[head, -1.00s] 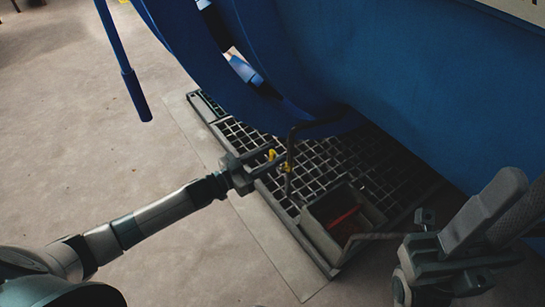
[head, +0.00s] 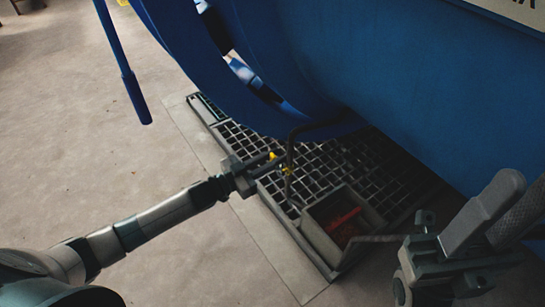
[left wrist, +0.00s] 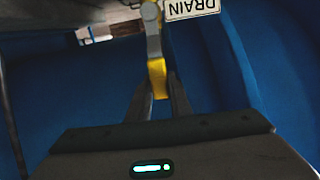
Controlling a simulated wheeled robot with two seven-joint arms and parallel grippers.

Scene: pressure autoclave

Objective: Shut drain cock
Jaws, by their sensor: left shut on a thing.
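The drain cock (head: 287,170) sits on a thin bent pipe under the blue vessel, above the floor grating. Its yellow-ended lever (left wrist: 157,76) shows in the left wrist view, running up to a grey metal body. My left gripper (head: 264,164) reaches in from the left, beside the pipe. In the left wrist view its fingers (left wrist: 160,98) are closed about the lever's yellow end. A white tag reading DRAIN (left wrist: 192,8) appears upside down beside the cock. The gripper hides part of the lever in the head view.
An open grey bin (head: 312,238) with something red inside stands on the grating (head: 235,140) below the cock. The blue vessel (head: 390,90) overhangs the work area. Bare floor lies to the left.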

